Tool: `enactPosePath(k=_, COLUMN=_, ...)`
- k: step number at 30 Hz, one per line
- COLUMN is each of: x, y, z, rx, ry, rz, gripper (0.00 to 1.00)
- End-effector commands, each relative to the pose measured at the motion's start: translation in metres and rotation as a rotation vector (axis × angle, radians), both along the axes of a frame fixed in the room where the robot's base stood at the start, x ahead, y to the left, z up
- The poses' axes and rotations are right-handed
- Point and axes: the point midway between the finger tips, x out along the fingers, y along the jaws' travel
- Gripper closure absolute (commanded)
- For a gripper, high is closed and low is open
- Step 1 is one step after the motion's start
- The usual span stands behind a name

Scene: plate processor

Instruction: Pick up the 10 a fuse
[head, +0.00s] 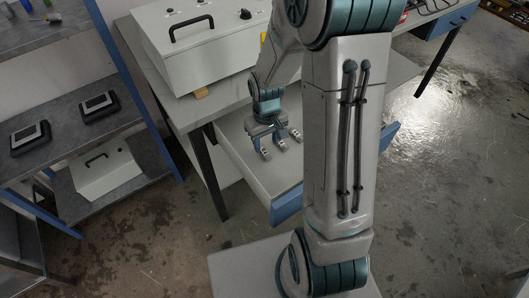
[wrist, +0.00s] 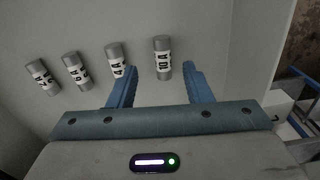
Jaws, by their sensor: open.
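The 10 A fuse (wrist: 162,57) is a grey-ended cylinder with a white label, lying on a pale surface in the wrist view. My gripper (wrist: 159,72) is open, its blue fingers on either side of the near part of this fuse, with a gap on both sides. The right finger is closer to it. The 4 A fuse (wrist: 116,60) lies just left of the left finger. In the head view my gripper (head: 264,138) is over an open drawer (head: 240,146). Small fuses show beside it there, labels too small to read.
Two more fuses lie further left, one (wrist: 77,71) and another (wrist: 43,77). A white control box (head: 205,45) with a black handle stands on the table above the drawer. A shelf (head: 75,140) with dark devices is at the left.

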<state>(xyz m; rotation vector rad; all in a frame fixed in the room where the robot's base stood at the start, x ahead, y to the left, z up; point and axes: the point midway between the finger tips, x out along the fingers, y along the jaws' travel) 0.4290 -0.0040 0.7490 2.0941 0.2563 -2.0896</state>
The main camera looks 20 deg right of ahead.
Motion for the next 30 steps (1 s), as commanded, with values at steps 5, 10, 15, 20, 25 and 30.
enactPosePath(k=5, x=0.001, y=0.005, z=-0.028, rx=0.0, ry=0.005, rz=0.001, gripper=0.55)
enactPosePath(k=10, x=0.002, y=0.005, z=-0.041, rx=0.0, ry=0.002, rz=0.0, gripper=0.55)
enactPosePath(k=15, x=0.002, y=0.005, z=-0.042, rx=0.0, ry=0.002, rz=0.0, gripper=0.55)
enactPosePath(k=20, x=0.002, y=0.005, z=-0.042, rx=0.0, ry=0.001, rz=0.0, gripper=0.8)
enactPosePath(k=25, x=0.002, y=0.005, z=-0.041, rx=0.0, ry=0.001, rz=0.001, gripper=1.0)
enactPosePath(k=30, x=0.002, y=0.005, z=-0.041, rx=0.0, ry=0.001, rz=0.001, gripper=1.0)
